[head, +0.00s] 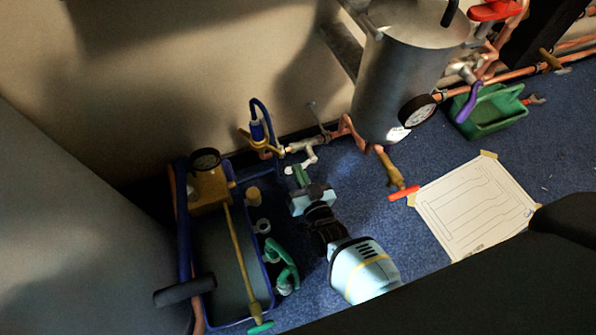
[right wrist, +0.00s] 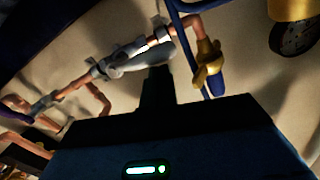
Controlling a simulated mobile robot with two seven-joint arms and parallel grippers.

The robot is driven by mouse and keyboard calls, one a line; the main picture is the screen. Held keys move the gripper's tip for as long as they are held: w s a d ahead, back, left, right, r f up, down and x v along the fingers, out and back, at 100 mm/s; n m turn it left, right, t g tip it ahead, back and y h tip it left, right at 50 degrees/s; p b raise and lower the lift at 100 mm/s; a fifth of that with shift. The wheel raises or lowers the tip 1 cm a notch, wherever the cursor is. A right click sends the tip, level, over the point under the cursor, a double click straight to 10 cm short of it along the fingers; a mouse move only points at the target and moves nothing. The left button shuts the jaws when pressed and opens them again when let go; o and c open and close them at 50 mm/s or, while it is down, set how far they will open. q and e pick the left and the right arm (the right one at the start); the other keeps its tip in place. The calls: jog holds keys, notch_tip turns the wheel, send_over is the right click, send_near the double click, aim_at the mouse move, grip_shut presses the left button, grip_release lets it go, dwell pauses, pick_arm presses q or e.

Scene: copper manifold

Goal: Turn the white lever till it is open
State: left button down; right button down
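The white lever (head: 301,163) hangs from a small pale valve on the copper pipe, low along the wall. In the right wrist view the pale valve and lever (right wrist: 140,64) lie across the picture, just past my fingers. My right gripper (head: 299,172) reaches up from below in the head view, its fingertips close under the lever. Its fingers show as one narrow dark block in the right wrist view (right wrist: 157,85), together and with nothing visible between them. I cannot tell whether they touch the lever. My left gripper is not in view.
A blue-rimmed crate (head: 267,288) stands left of my right arm. A yellow valve with a blue hose (head: 257,130) is left of the lever. A grey tank (head: 400,85) with a gauge (head: 418,110) stands to the right. A taped paper sheet (head: 474,205) lies on the blue floor.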

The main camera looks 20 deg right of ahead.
jog(key=shift+a+f, duration=0.1)
jog(key=shift+f, duration=0.1)
jog(key=shift+r, duration=0.1)
dwell(0.5)
jog(key=s+r+p, duration=0.4)
jog(key=s+p, duration=0.3)
jog(key=s, duration=0.3)
jog(key=shift+s+d, duration=0.3)
jog(key=shift+s, duration=0.1)
jog(key=shift+r, duration=0.1)
